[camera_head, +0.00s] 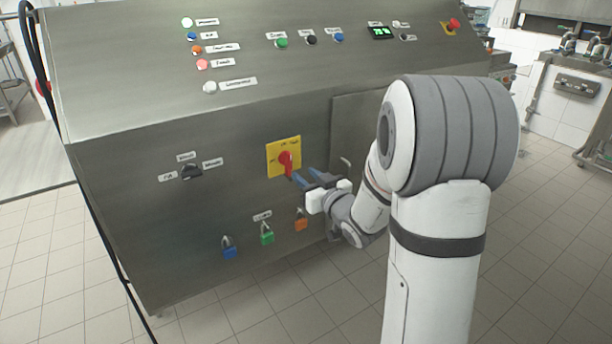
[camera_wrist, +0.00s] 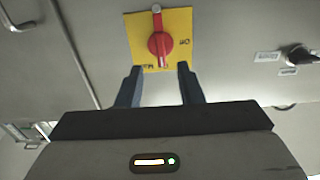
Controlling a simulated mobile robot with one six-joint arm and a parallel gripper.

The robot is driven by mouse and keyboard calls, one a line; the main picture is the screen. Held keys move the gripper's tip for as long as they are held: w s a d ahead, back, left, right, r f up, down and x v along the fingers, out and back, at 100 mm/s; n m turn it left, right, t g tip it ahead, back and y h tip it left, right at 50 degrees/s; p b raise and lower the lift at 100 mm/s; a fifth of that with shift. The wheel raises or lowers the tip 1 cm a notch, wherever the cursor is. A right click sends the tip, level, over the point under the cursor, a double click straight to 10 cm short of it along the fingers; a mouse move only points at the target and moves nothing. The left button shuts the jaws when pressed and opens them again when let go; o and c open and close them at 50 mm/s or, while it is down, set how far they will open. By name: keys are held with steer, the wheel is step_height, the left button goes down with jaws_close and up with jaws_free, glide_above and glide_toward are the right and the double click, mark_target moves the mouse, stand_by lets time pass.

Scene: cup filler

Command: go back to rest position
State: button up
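My gripper (camera_head: 308,176) is in front of the machine's steel front panel (camera_head: 130,220), just below and to the right of a red rotary switch (camera_head: 286,160) on a yellow plate (camera_head: 272,148). In the wrist view the two blue-grey fingers of my gripper (camera_wrist: 160,85) are spread apart with nothing between them. The red switch (camera_wrist: 160,43) and its yellow plate (camera_wrist: 180,22) lie beyond the fingertips. The gripper appears apart from the switch, but the exact gap is hard to tell.
Blue (camera_head: 229,252), green (camera_head: 267,237) and orange (camera_head: 301,223) padlocks hang below the switch. A black selector knob (camera_head: 191,171) is to the left. Buttons and lamps line the sloped top, with a red emergency button (camera_head: 454,23). Tiled floor (camera_head: 300,310) is open in front.

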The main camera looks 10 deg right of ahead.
steer(key=s+d+r+m+g+h+p, duration=0.25)
steer(key=s+r+g+h+p, duration=0.35)
steer(key=s+r+p, duration=0.3)
steer(key=s+a+r+g+p, duration=0.1)
steer(key=s+r+g+p, duration=0.1)
steer(key=s, duration=0.5)
steer(key=s+a+r+g+p, duration=0.2)
steer(key=s+r+g+p, duration=0.1)
steer(key=s+p, duration=0.2)
steer(key=s+a+r+g+p, duration=0.2)
steer(key=s+g+p, duration=0.1)
steer(key=s, duration=0.6)
steer(key=shift+s+r+m+g, duration=0.25)
steer(key=shift+r+m+g, duration=0.05)
steer(key=shift+m, duration=0.15)
